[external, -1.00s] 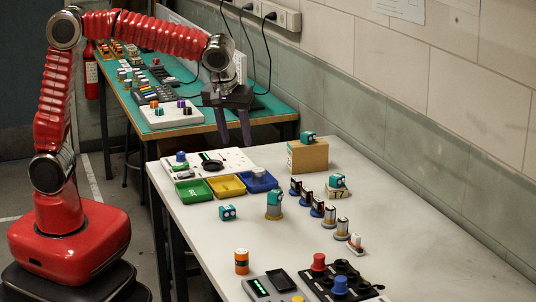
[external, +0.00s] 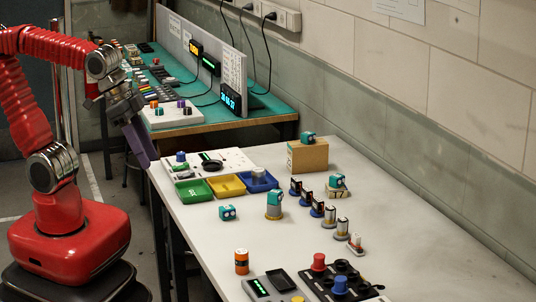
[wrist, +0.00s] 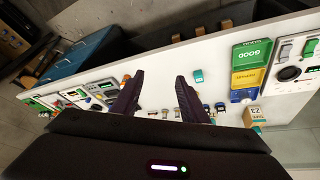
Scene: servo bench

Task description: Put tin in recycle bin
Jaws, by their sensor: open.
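A small grey, tin-like piece (external: 258,173) rests in the blue tray (external: 264,188), at the right end of a row of three trays. The blue tray also shows in the wrist view (wrist: 243,96); no label on it can be read, so I cannot tell if it is the recycle bin. My gripper (external: 146,158) is in the air at the bench's far left edge, left of the trays, pointing down. In the wrist view its two dark fingers (wrist: 158,82) are apart with nothing held between them.
An orange cylinder (external: 241,262) stands near the front. A teal cube (external: 227,212) lies mid-bench. A cardboard-coloured box (external: 307,157) stands behind. The bench's left strip is clear.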

